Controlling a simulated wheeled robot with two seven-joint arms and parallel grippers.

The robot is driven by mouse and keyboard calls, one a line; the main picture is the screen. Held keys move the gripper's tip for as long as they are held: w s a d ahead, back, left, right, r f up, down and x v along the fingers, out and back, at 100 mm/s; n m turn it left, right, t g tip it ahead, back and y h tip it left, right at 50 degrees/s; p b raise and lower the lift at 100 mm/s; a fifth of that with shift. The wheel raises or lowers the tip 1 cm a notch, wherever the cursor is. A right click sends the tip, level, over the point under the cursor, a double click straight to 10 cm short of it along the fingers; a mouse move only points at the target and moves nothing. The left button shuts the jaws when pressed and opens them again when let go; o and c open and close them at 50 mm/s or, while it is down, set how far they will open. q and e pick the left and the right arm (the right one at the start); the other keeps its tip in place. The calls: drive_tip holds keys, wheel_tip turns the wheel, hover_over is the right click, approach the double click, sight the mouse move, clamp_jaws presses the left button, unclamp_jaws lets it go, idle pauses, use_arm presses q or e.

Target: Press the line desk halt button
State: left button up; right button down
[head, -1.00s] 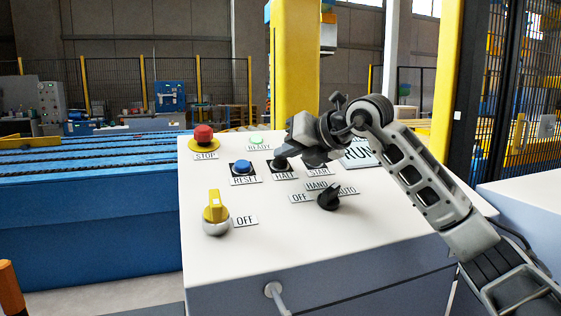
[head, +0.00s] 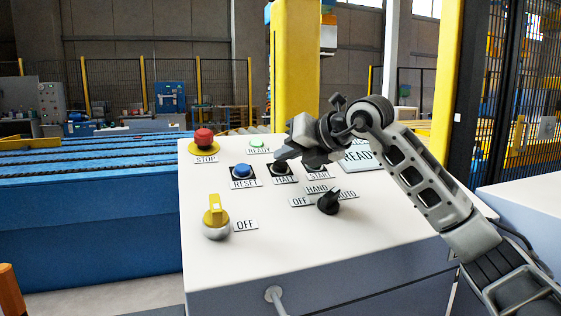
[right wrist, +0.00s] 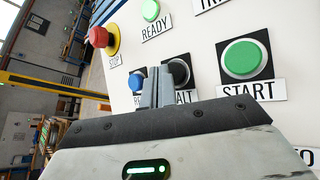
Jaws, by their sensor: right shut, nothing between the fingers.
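The black halt button (head: 281,168) sits on the white desk top (head: 290,232), with a HALT label (head: 285,180) in front of it. My right gripper (head: 280,155) is shut and empty, its tips just above and behind the button in the head view. In the right wrist view the shut fingers (right wrist: 157,78) stand beside the halt button (right wrist: 180,72) and partly cover it and its label. A small gap seems to lie between tips and button. My left gripper is out of view.
The blue reset button (head: 242,170) is just left of halt. The green start button (right wrist: 243,59) is close on the right. A red stop button (head: 204,137), a yellow switch (head: 215,215) and a black selector (head: 328,202) also stand up from the desk.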

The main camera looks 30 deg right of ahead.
drive_tip(key=shift+s+r, duration=0.15)
drive_tip(key=shift+r, duration=0.2)
drive_tip(key=r+p, duration=0.1)
drive_tip(key=s+r+p, duration=0.1)
drive_tip(key=r, duration=0.1)
drive_tip(key=r+p, duration=0.1)
drive_tip(key=shift+s+a+r, duration=0.2)
drive_tip(key=shift+s+r, duration=0.15)
drive_tip(key=shift+s, duration=0.05)
idle(0.8)
